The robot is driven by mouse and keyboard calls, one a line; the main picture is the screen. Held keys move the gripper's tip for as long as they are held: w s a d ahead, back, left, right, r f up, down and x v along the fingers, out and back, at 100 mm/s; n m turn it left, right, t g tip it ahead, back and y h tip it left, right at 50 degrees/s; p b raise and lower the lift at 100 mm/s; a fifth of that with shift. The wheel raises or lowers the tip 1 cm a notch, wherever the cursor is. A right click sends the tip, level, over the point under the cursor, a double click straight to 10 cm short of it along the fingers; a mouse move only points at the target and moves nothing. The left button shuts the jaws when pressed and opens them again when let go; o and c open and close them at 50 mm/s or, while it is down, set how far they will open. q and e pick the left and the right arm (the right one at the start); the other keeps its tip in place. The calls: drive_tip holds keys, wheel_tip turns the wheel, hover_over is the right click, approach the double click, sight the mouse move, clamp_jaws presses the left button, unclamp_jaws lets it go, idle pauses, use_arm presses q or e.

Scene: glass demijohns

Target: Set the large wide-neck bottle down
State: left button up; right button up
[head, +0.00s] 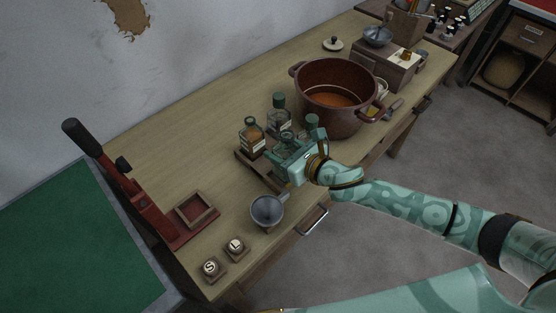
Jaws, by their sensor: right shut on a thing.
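My right gripper (283,156) is over the dark wooden tray (245,158), shut on a glass bottle (284,142), taken to be the large wide-neck bottle. The gripper hides most of it, so I cannot tell whether its base touches the tray. An amber bottle with a dark cap and pale label (252,140) stands to its left. A clear bottle with a green cap (279,116) stands behind. Another green-topped bottle (312,122) shows partly behind my gripper. My left gripper is not in view.
A big brown pot (345,117) stands close beyond the bottles. A grey funnel or bowl (266,211) is in front, near two lettered blocks (236,246). A red lever press (135,195) stands at the left. The wooden table (175,150) is bare behind the tray.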

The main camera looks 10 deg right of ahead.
drive_tip(key=shift+w+a+f, duration=0.25)
drive_tip(key=shift+w+f, duration=0.15)
drive_tip(key=shift+f, duration=0.15)
drive_tip(key=f+b, duration=0.1)
drive_tip(key=f, duration=0.1)
drive_tip(key=f+b, duration=0.1)
drive_tip(key=shift+w+a+f, duration=0.15)
drive_tip(key=shift+w+f, duration=0.05)
drive_tip(key=shift+f, duration=0.2)
drive_tip(key=shift+r, duration=0.1)
drive_tip(key=o, duration=1.3)
